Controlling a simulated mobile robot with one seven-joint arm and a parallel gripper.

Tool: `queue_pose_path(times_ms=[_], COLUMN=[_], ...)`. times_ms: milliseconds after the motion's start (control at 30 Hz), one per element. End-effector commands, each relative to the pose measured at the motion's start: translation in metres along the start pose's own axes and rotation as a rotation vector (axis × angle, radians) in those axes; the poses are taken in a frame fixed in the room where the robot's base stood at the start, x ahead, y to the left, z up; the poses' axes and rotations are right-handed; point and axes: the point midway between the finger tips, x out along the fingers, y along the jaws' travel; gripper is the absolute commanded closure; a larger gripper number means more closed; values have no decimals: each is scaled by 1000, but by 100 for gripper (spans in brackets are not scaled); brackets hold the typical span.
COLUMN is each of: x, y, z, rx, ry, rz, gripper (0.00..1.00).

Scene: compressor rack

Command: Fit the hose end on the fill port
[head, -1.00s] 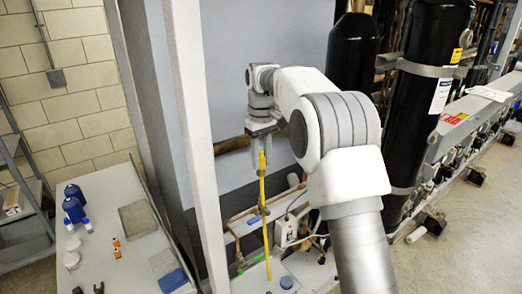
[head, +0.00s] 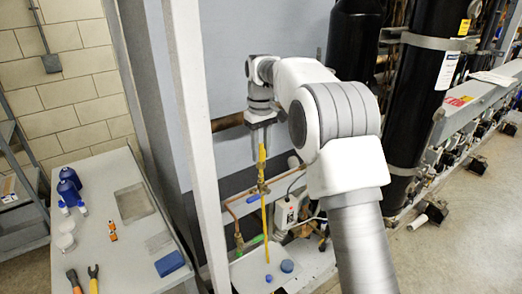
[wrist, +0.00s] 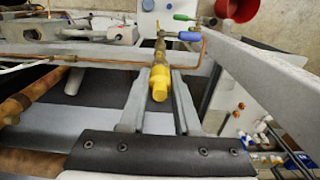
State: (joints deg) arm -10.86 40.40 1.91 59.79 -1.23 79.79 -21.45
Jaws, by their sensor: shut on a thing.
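My gripper (head: 262,130) points down and is shut on the yellow hose end (wrist: 160,82), which sits between its two fingers (wrist: 161,92). The yellow hose (head: 265,230) hangs below it toward the rack base in the head view. A brass fitting (wrist: 160,50) with a blue lever (wrist: 190,35) lies just beyond the hose end in the wrist view. It also shows in the head view (head: 262,187), close beside or behind the hose. I cannot tell whether the hose end touches the fitting. No port opening is clearly visible.
Copper pipe (head: 232,215) runs close to the fitting. A grey post (head: 190,130) stands left of the arm, and black cylinders (head: 436,90) stand right. A workbench (head: 120,250) with bottles and tools is at left. A red bucket (wrist: 237,8) shows in the wrist view.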

Motion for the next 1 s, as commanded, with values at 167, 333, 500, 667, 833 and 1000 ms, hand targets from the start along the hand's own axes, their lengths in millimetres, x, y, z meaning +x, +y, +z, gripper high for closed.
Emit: queue_pose_path(times_ms=[167, 333, 500, 667, 833, 1000], x=[-1, -2, -1, -1, 1, 6], y=[0, 0, 1, 1, 0, 0], z=[0, 0, 1, 0, 1, 1], rx=[0, 1, 1, 0, 0, 0], ry=[0, 0, 0, 0, 0, -1], rz=[0, 0, 0, 0, 0, 0], gripper=[100, 100, 100, 100, 100, 100])
